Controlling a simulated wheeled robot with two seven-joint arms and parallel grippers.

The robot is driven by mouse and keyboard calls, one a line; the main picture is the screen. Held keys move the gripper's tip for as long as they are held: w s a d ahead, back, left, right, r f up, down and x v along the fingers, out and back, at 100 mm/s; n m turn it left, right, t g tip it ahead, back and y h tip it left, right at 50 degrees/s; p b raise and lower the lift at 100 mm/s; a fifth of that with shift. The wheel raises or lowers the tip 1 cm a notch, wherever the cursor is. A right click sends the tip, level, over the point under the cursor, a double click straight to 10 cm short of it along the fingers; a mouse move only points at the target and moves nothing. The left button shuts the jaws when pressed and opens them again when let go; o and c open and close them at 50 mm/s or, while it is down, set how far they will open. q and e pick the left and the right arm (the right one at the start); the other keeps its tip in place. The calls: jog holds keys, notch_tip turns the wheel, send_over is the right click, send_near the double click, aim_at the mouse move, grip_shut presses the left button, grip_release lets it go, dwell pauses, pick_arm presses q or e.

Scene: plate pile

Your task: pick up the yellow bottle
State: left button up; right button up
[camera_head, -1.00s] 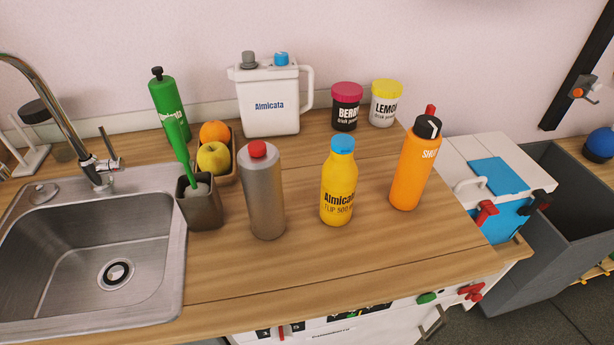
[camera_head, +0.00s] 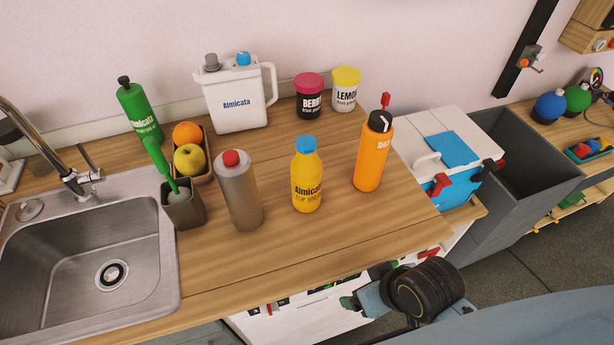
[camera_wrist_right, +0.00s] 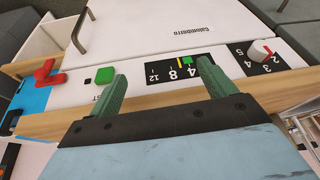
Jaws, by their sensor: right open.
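The yellow bottle (camera_head: 307,182) with a blue cap stands upright on the wooden counter (camera_head: 270,258) in the head view. It is between a grey bottle with a red cap (camera_head: 240,192) and an orange bottle with a black top (camera_head: 373,153). My right gripper (camera_head: 350,303) is low, in front of the counter's front edge and below the bottle, to its right. In the right wrist view its two green fingers (camera_wrist_right: 160,82) are apart with nothing between them. They face the white front panel. My left gripper is not in view.
A sink (camera_head: 85,258) is at the left. A brush holder (camera_head: 184,206), fruit box, white jug (camera_head: 236,97) and two jars stand behind or beside the bottles. A white box with a blue lid (camera_head: 445,150) and a grey bin are right. The counter before the bottle is clear.

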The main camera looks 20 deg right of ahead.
aim_at(307, 178)
jog(key=w+a+r+m+t+y, duration=0.1)
jog(key=w+a+r+t+y, duration=0.25)
jog(key=a+r, duration=0.3)
jog(key=w+a+r+m+t+y, duration=0.2)
jog(key=a+r+y, duration=0.2)
jog(key=a+r, duration=0.3)
jog(key=w+r+m+t+y, duration=0.2)
jog(key=w+r+m+t, duration=0.2)
jog(key=r+m+t, duration=0.7)
jog(key=w+d+r+m+h, duration=0.35)
jog(key=d+m+h, duration=0.25)
jog(key=m+h, duration=0.75)
notch_tip(307, 178, down, 11)
jog(key=m+g, duration=0.7)
jog(key=m, duration=0.6)
jog(key=shift+n+g, duration=0.25)
jog(key=x, duration=0.6)
jog(key=shift+w+a+f+p, duration=0.1)
jog(key=shift+a+f+p, duration=0.15)
jog(key=shift+p, duration=0.1)
jog(key=shift+x, duration=3.1)
jog(key=shift+d, duration=0.2)
